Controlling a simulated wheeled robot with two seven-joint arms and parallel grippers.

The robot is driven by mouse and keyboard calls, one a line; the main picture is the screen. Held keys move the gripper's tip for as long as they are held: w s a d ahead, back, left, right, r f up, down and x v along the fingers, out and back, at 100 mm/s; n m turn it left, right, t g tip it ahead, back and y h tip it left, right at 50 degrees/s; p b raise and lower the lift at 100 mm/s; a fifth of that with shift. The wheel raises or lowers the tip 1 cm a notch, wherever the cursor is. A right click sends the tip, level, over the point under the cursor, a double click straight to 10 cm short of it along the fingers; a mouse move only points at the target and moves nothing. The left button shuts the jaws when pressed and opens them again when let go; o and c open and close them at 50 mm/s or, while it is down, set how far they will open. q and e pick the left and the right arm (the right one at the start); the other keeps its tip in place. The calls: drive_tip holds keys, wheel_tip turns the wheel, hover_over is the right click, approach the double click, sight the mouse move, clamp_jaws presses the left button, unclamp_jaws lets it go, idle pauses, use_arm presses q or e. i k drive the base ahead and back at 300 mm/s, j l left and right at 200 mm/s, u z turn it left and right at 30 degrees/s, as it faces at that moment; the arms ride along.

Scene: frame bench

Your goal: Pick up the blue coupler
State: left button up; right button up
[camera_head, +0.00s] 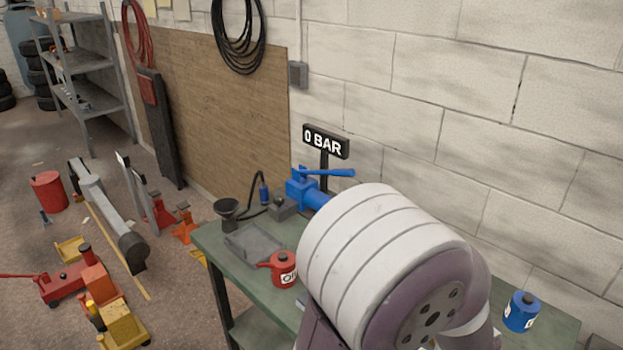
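A small blue coupler (264,193) hangs upright at the end of a black hose (253,178) that curves up from the back of the green bench (216,258). It is behind the funnel and left of a blue clamp-like tool with a long handle (312,191). Nothing is seen touching the coupler except its hose. A large white and purple link of my own arm covers the middle and front of the bench. Neither of my grippers can be seen.
On the bench are a black funnel (230,210), a grey tray (253,243), a red oil can (284,268) and a blue can (521,312). A "0 BAR" sign (326,141) stands at the back by the brick wall. Jacks and stands (100,290) crowd the floor at left.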

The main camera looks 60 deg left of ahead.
sight(263, 197)
drive_tip(key=j+z, duration=0.1)
drive_tip(key=j, duration=0.3)
drive_tip(key=k+j, duration=0.15)
drive_tip(key=j, duration=0.3)
drive_tip(key=j+z, duration=0.15)
drive_tip(key=j, duration=0.25)
drive_tip(key=k+j, duration=0.2)
drive_tip(key=j, duration=0.2)
drive_tip(key=k+j+z, duration=0.15)
drive_tip(key=j, duration=0.3)
drive_tip(key=j+z, duration=0.1)
drive_tip(key=j, duration=0.3)
drive_tip(key=k+j, duration=0.2)
drive_tip(key=j, duration=0.15)
drive_tip(key=k+j, duration=0.15)
drive_tip(key=j, duration=0.25)
drive_tip(key=k+j, duration=0.1)
drive_tip(key=j, duration=0.3)
drive_tip(key=k+j, duration=0.15)
drive_tip(key=j, duration=0.25)
drive_tip(key=k+j, duration=0.1)
drive_tip(key=j, duration=0.35)
drive_tip(key=z, duration=0.05)
